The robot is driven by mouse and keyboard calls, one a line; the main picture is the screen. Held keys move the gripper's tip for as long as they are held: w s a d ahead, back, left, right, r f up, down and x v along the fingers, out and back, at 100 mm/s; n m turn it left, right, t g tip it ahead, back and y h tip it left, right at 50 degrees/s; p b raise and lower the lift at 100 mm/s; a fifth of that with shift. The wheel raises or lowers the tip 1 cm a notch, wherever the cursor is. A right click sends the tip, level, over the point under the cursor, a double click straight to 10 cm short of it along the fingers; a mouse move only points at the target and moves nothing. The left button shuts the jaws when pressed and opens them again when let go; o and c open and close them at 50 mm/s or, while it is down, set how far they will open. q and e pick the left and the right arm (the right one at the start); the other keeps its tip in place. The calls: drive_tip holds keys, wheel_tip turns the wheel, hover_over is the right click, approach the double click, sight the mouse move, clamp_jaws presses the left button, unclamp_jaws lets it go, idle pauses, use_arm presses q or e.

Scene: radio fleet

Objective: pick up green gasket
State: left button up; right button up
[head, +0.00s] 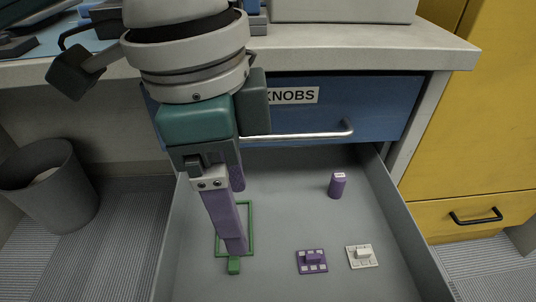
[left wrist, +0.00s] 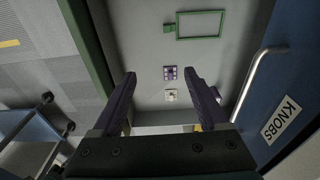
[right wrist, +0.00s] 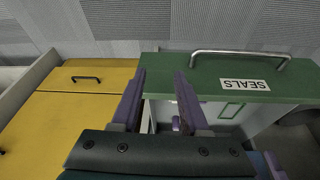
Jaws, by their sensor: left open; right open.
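The green gasket (head: 252,230), a thin rectangular frame with a small green tab (head: 234,265), lies flat on the floor of the open grey drawer. The left wrist view shows the gasket whole (left wrist: 200,37), beyond the fingertips at the top. My left gripper (head: 237,220) is open and empty, pointing down over the drawer; its purple fingers hide part of the gasket in the head view. My right gripper (right wrist: 160,74) is open and empty, outside the head view. It faces the drawer's green front, labelled SEALS (right wrist: 242,84); a green outline, seemingly the gasket (right wrist: 223,110), shows behind.
A purple cylinder (head: 337,187), a purple block on a plate (head: 312,261) and a white one (head: 362,256) are in the drawer, right of the gasket. Above is the shut blue KNOBS drawer (head: 382,110) with its bar handle. A yellow cabinet (head: 480,120) stands right, a bin (head: 60,205) left.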

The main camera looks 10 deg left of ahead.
use_arm(q)
drive_tip(key=y+b, duration=0.1)
drive_tip(key=b, duration=0.4)
approach(231, 262)
wheel_tip(231, 262, down, 4)
drive_tip(key=b, duration=0.3)
drive_tip(key=shift+w+d+r, duration=0.1)
drive_tip(key=shift+r, duration=0.05)
drive_tip(key=f+b, duration=0.4)
drive_tip(key=f, duration=0.1)
drive_tip(key=shift+w+a, duration=0.15)
drive_tip(key=shift+a, duration=0.05)
drive_tip(key=shift+r, duration=0.2)
use_arm(e)
wheel_tip(231, 262, down, 15)
use_arm(q)
clamp_jaws()
